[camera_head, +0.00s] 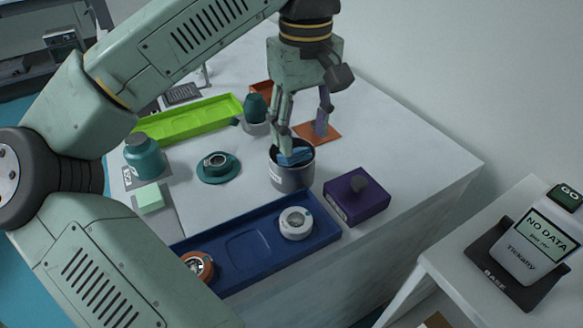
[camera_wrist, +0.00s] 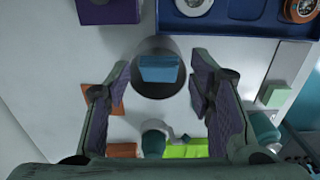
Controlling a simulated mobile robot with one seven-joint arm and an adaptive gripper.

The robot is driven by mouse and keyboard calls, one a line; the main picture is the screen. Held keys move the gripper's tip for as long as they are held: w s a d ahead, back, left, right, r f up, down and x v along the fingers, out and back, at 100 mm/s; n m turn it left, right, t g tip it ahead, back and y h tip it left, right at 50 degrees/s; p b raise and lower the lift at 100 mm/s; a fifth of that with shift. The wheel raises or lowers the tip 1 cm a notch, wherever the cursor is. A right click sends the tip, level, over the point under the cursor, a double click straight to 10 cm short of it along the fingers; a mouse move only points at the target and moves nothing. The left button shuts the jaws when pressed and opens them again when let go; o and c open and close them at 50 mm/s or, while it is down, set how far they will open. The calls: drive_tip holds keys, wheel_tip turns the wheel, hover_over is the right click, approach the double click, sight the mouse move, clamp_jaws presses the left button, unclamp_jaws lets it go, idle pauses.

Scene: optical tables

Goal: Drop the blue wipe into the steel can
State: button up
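The steel can (camera_head: 291,178) stands on the table, grey and round with an open top. The blue wipe (camera_head: 296,157) lies inside its mouth. The wrist view also shows the can (camera_wrist: 151,93) with the folded wipe (camera_wrist: 159,69) in it. My gripper (camera_head: 303,128) is above the can, fingers pointing down. In the wrist view my gripper (camera_wrist: 160,80) has its fingers wide apart, with a gap on each side of the wipe. It holds nothing. The head view does not show clearly how far the fingertips are from the can's rim.
A blue tray (camera_head: 255,258) with round parts lies in front of the can. A purple box (camera_head: 356,197) stands to its right. An orange mat (camera_head: 318,132) and a green tray (camera_head: 188,122) lie behind. A teal bottle (camera_head: 144,156) and teal dish (camera_head: 218,167) are left.

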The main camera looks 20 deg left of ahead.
drive_tip(key=o, duration=0.3)
drive_tip(key=shift+r, duration=0.1)
